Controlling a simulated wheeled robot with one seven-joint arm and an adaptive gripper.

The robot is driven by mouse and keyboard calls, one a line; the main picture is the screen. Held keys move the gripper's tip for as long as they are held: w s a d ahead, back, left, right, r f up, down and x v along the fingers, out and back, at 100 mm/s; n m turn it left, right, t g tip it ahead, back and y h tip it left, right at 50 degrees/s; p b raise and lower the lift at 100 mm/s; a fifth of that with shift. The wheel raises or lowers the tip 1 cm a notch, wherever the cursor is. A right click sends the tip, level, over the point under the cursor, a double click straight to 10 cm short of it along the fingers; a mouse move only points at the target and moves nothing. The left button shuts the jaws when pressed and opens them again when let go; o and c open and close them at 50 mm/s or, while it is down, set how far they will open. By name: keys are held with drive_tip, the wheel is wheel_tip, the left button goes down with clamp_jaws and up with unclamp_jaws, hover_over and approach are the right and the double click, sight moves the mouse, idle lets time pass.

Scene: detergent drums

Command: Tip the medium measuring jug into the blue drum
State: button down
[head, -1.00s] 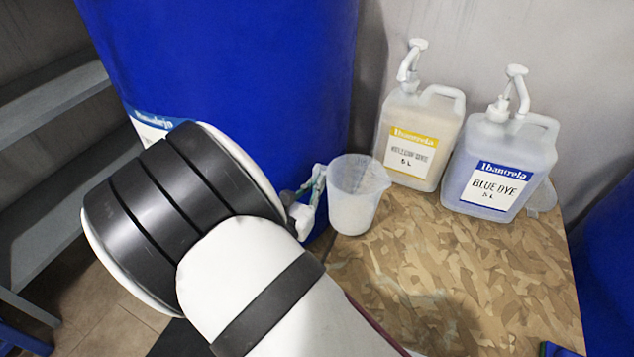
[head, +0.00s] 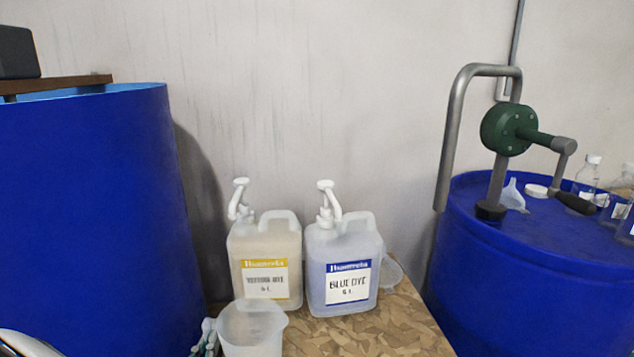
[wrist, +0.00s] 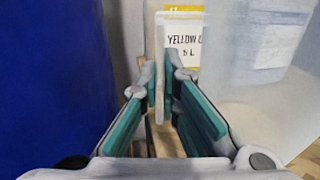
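A translucent measuring jug (head: 252,330) stands out at the bottom of the head view, in front of the yellow dye bottle; its base is cut off. In the wrist view, the jug (wrist: 262,125) fills the right side, with pale contents low in it. My gripper (wrist: 161,92) has its teal-padded fingers closed on the jug's upright handle; its fingertips also show in the head view (head: 207,340), left of the jug. A tall blue drum (head: 85,215) with an open top and lighter blue inside stands at left, close beside my gripper. Its contents are hidden.
Yellow dye (head: 266,262) and blue dye (head: 342,265) pump bottles stand on the patterned board (head: 400,325). A second blue drum (head: 520,290) at right carries a hand pump (head: 510,130), a funnel and small bottles. A brown board with a dark object lies over the open drum's far left.

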drive_tip(key=w+d+r+m+g+h, duration=0.1)
drive_tip(key=w+d+r+m+h, duration=0.15)
drive_tip(key=d, duration=0.75)
drive_tip(key=w+d+r+m+g+h, duration=0.15)
drive_tip(key=d+h, duration=0.25)
drive_tip(key=d, duration=0.5)
drive_tip(key=s+d+r+m+g+h, duration=0.2)
drive_tip(key=d+m+h, duration=0.1)
drive_tip(key=d, duration=0.8)
drive_tip(key=s+d+r+m+g+h, duration=0.1)
drive_tip(key=s+d+m+g+h, duration=0.2)
drive_tip(key=d, duration=0.8)
wheel_tip(320, 180, up, 11)
drive_tip(key=n+t+y+p, duration=0.4)
drive_tip(key=t+p, duration=0.1)
drive_tip(key=p, duration=1.2)
drive_tip(key=shift+w+f+n+y, duration=0.15)
drive_tip(key=shift+w+n+y, duration=0.2)
drive_tip(key=shift+w+n, duration=0.1)
